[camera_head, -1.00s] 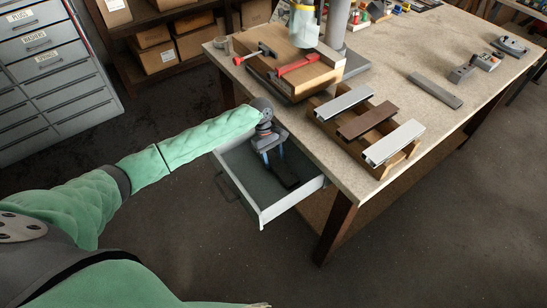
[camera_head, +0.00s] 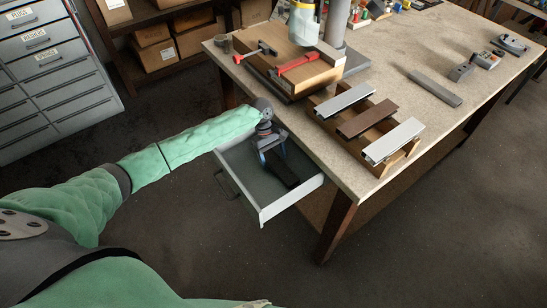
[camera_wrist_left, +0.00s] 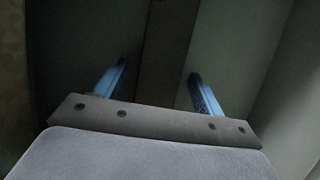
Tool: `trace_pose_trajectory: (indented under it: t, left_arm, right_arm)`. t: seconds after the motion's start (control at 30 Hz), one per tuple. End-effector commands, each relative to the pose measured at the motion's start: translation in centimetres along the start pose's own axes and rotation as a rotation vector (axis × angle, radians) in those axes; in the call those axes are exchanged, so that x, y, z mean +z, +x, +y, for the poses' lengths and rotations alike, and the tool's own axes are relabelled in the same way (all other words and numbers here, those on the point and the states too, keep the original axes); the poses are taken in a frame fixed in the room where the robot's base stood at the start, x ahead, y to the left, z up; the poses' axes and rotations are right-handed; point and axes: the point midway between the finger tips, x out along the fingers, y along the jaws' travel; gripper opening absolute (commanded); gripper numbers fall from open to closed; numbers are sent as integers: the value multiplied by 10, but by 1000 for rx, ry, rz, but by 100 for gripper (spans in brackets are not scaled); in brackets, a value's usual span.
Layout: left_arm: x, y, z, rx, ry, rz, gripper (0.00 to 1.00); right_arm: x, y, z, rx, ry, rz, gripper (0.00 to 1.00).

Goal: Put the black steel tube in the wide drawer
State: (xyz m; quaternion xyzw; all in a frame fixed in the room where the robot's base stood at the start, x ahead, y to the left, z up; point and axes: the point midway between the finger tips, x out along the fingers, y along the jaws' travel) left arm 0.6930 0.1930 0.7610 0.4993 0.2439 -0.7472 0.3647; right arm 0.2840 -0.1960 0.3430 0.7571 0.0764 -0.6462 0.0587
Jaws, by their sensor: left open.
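The wide drawer (camera_head: 234,191) is a light grey drawer pulled out under the table's front edge. My left gripper (camera_head: 274,158) reaches down over the drawer, at the end of the tube. In the left wrist view its two blue fingers (camera_wrist_left: 157,82) are apart, with the dark tube (camera_wrist_left: 165,45) running between them, no finger visibly pressing on it. My right gripper is not in view.
On the table (camera_head: 440,120), a wooden rack (camera_head: 397,160) holds several profiles. A dark grey bar (camera_head: 436,89) lies to its right. A wooden block with red-handled clamps (camera_head: 298,63) is behind. A grey cabinet (camera_head: 60,75) stands at the left. The floor before the drawer is clear.

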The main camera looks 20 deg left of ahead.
Motion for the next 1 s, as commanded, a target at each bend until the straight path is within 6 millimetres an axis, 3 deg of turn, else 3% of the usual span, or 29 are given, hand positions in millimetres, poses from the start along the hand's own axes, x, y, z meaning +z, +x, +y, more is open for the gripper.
trace_pose_trajectory:
  t: [0.1, 0.6, 0.8, 1.0]
  left_arm:
    - [-1, -12, 0, 1, 1, 2, 70]
    - [-1, -100, 1, 1, 0, 1, 70]
    - [0, -117, 0, 0, 0, 0, 70]
    - [0, -120, 0, 0, 0, 0, 70]
  right_arm:
    - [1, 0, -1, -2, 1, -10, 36]
    - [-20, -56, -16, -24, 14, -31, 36]
    - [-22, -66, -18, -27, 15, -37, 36]
    - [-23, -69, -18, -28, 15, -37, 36]
